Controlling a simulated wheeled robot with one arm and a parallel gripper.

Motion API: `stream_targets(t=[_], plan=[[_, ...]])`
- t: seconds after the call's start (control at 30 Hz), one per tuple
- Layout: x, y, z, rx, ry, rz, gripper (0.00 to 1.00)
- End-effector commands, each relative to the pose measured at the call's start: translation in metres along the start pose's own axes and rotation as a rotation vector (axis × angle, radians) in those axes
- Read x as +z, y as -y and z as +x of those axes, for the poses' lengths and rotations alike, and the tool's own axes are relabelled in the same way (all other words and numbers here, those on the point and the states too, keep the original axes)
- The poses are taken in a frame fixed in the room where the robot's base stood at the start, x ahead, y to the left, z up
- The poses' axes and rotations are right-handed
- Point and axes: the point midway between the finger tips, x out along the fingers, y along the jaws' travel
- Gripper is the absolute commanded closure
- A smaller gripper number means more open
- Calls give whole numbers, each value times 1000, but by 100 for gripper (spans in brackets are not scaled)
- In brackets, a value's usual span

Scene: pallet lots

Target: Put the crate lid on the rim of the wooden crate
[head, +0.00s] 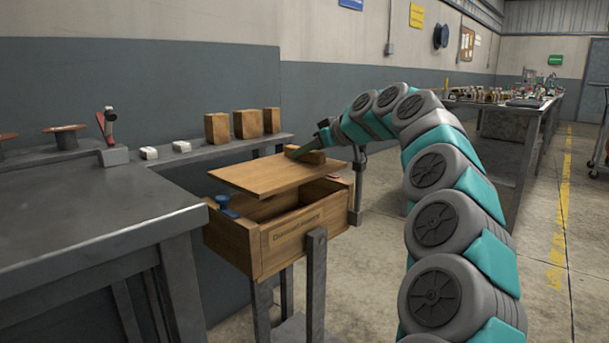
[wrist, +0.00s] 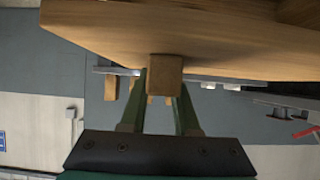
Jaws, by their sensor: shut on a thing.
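The crate lid (head: 267,176) is a flat wooden board with a wooden grip block (head: 306,156) on top. My gripper (head: 322,137) is shut on the block and holds the lid over the wooden crate (head: 292,241). In the head view the lid looks a little above the crate, with a dark gap at the front, and covers its back part. Whether it touches the rim at the back is hidden. In the wrist view the block (wrist: 165,68) sits between both fingers, with the lid (wrist: 150,30) beyond it.
The crate rests on a grey metal stand (head: 317,285). Blue objects show at its left rim and a red one at its right. A grey bench (head: 80,215) stands left. Several wooden blocks (head: 247,124) stand on a shelf behind. Open floor lies to the right.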

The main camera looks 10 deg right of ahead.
Motion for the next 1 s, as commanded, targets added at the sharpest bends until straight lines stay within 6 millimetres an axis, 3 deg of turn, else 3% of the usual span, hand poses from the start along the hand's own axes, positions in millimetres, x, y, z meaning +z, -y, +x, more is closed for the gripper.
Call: stream_targets(t=[0.57,1.0], plan=[[42,0,22,0,-1,3,100],[48,-1,26,1,-1,2,100]])
